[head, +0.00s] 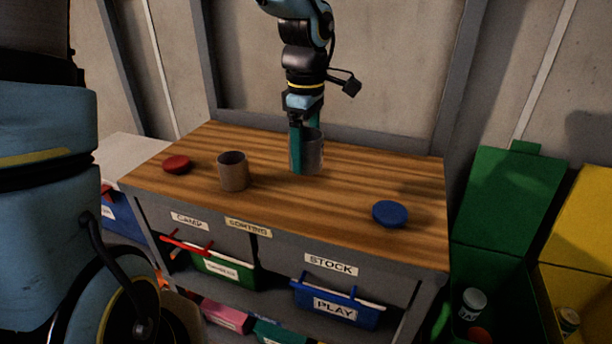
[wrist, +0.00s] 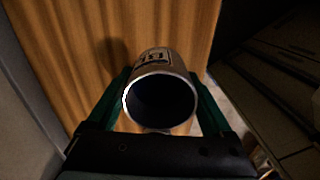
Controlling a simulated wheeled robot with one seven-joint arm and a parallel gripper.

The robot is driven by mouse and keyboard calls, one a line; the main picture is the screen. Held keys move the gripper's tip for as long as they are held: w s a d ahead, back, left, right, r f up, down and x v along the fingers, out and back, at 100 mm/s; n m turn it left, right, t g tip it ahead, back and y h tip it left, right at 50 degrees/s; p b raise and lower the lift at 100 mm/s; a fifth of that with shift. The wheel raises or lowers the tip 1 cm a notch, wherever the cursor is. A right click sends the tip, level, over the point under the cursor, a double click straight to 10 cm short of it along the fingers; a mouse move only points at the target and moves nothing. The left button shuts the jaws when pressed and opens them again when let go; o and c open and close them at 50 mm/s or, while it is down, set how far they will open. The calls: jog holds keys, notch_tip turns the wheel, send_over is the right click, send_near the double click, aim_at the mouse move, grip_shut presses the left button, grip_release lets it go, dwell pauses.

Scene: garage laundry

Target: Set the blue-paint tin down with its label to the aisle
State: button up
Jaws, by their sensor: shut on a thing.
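My gripper (head: 305,150) is shut on an open-topped grey metal tin (head: 313,158) over the back middle of the wooden bench top (head: 270,205). The tin looks upright; I cannot tell whether its base touches the wood. In the wrist view, the tin (wrist: 157,75) sits between the green fingers, with a dark interior. A pale label with dark marks shows on its side toward the top of that view, too foreshortened to read. No label shows on it in the head view. A second open tin (head: 233,172), brownish grey, stands front left of it.
A red lid (head: 177,164) lies at the bench's left and a blue lid (head: 390,213) at its front right. Open green (head: 495,275) and yellow (head: 575,285) bins stand to the right. The bench's middle front is clear. A wall is close behind.

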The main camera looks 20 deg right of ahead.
jog(key=shift+r, duration=0.4)
jog(key=shift+r+m, duration=0.15)
jog(key=shift+m, duration=0.45)
jog(key=m, duration=0.3)
jog(key=shift+s+p, duration=0.1)
jog(key=shift+p, duration=0.2)
jog(key=m, duration=0.4)
jog(key=m+p, duration=0.1)
jog(key=m, duration=1.1)
jog(key=shift+m+p, duration=0.3)
jog(key=shift+p, duration=0.1)
jog(key=m, duration=0.3)
jog(key=shift+r, duration=0.1)
jog(key=m, duration=0.4)
jog(key=shift+p, duration=0.35)
notch_tip(320, 180, down, 10)
jog(key=shift+p, duration=1.1)
